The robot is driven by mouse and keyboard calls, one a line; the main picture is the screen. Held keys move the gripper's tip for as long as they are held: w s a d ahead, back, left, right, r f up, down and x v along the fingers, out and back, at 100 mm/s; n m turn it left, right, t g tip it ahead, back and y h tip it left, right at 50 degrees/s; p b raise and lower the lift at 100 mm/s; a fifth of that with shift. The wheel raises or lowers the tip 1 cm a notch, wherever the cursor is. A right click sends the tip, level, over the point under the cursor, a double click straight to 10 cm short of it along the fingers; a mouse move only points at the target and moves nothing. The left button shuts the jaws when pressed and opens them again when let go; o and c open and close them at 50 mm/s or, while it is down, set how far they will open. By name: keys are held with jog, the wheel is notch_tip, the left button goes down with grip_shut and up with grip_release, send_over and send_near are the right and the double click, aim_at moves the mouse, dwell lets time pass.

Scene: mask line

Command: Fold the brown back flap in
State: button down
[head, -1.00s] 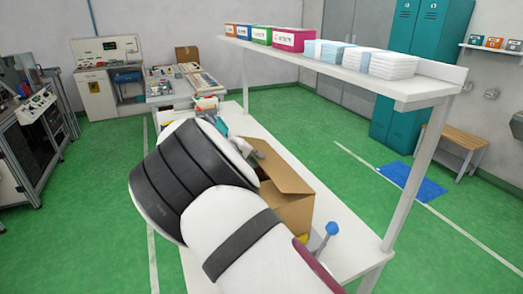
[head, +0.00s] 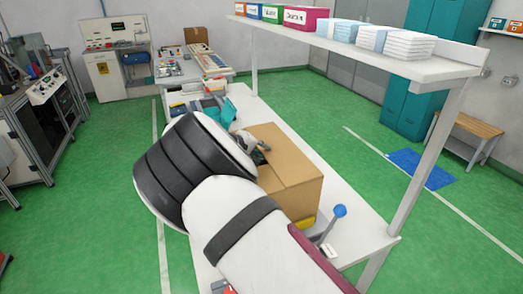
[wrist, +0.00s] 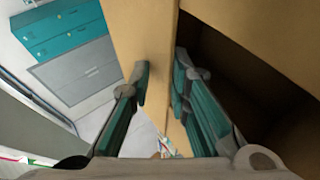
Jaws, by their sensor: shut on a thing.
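The brown cardboard box (head: 292,198) stands on the white bench. A broad brown flap (head: 285,150) lies across its top in the head view. My gripper (head: 262,146) is at the box's far left edge, mostly hidden behind my own arm. In the wrist view, my gripper (wrist: 162,80) has one finger on each side of a brown cardboard panel (wrist: 150,45) and is shut on it. To the right of the panel is the dark box inside (wrist: 235,60), with another brown panel (wrist: 285,30) above it. I cannot tell for sure which flap is gripped.
A blue-knobbed lever (head: 339,212) stands close to the box's near right corner. A white shelf (head: 400,65) with coloured boxes and stacked packs hangs over the bench's right side. Teal items (head: 215,107) lie behind the box. Green floor is free around the bench.

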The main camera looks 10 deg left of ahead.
jog(key=shift+s+d+f, duration=0.1)
jog(key=shift+d+f, duration=0.15)
jog(key=shift+f, duration=0.75)
jog(key=c, duration=1.8)
grip_release()
jog(key=shift+o, duration=0.2)
jog(key=shift+f, duration=0.1)
jog(key=r+v, duration=0.1)
jog(key=v, duration=0.7)
jog(key=shift+w, duration=0.45)
jog(key=shift+a+f, duration=0.1)
